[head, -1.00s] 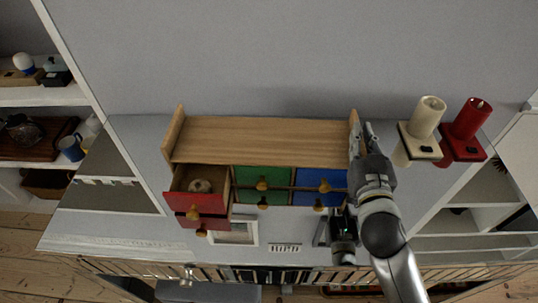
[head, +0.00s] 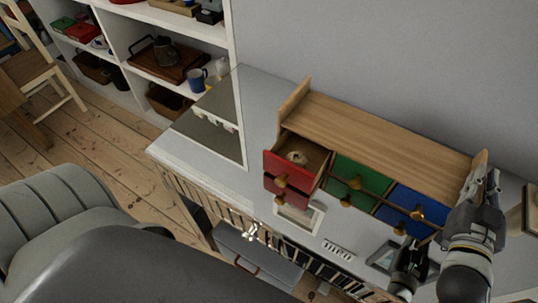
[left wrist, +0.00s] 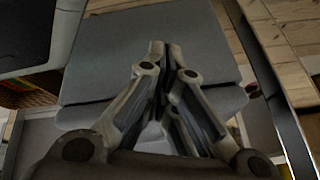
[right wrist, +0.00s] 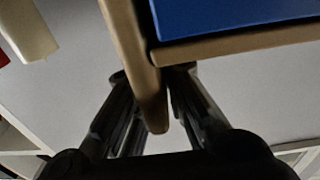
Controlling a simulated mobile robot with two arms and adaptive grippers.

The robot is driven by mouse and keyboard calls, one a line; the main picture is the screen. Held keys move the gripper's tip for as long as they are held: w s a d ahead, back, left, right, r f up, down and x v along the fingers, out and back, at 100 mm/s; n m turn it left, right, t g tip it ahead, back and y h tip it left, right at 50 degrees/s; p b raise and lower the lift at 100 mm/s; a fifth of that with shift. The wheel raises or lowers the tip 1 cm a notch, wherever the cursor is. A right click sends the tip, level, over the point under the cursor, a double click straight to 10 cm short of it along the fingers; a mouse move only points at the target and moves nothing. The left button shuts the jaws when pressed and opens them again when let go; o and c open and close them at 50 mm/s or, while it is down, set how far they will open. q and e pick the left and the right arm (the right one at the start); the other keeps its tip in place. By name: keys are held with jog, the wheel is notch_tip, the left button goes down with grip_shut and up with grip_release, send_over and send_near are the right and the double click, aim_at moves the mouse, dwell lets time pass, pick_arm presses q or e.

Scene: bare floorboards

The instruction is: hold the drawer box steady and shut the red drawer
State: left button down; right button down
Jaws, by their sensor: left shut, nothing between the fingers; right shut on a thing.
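The wooden drawer box (head: 385,128) stands on the pale worktop against the wall in the head view. Its upper red drawer (head: 274,164) at the left end is pulled out, with a small pale round thing (head: 297,157) inside. The green and blue drawers look closed. My right gripper (head: 474,183) is at the box's right end, shut on its upright side panel; in the right wrist view the panel (right wrist: 151,105) lies between the fingers.
A framed picture (head: 299,214) lies on the worktop before the red drawers. White shelves (head: 175,22) with trays and a blue mug (head: 196,79) stand at the left. A grey padded seat (head: 55,205) is at lower left. A candle (right wrist: 28,32) shows in the right wrist view.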

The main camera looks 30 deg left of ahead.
pick_arm(q)
jog(key=w+a+r+m+t+h, duration=0.1)
jog(key=w+a+r+m+t, duration=0.15)
jog(key=r, duration=0.75)
jog(key=w+a+r+m+t+h, duration=0.1)
jog(key=w+a+r+m+t, duration=0.2)
jog(key=r, duration=0.6)
jog(key=w+a+r+m+t+h, duration=0.1)
jog(key=w+a+r+m+t, duration=0.2)
jog(key=r, duration=0.7)
jog(key=s+d+r+m+h, duration=0.1)
jog(key=d+r+m+h, duration=0.25)
jog(key=r+m, duration=0.2)
jog(key=d+r+m+g+h, duration=0.1)
jog(key=d+r+m+h, duration=0.25)
jog(key=r, duration=0.35)
jog(key=s+d+r+m+h, duration=0.1)
jog(key=d+r+m+h, duration=0.3)
jog(key=r, duration=0.3)
jog(key=shift+m+g+y, duration=0.3)
jog(key=shift+m+g, duration=0.15)
jog(key=shift+m, duration=0.4)
jog(key=x, duration=0.9)
jog(key=shift+w+d+r, duration=0.2)
jog(key=shift+w+d, duration=0.05)
jog(key=shift+d, duration=0.05)
jog(key=w, duration=0.3)
jog(key=shift+w+d, duration=0.1)
jog(key=shift+d, duration=0.1)
jog(key=shift+w, duration=0.55)
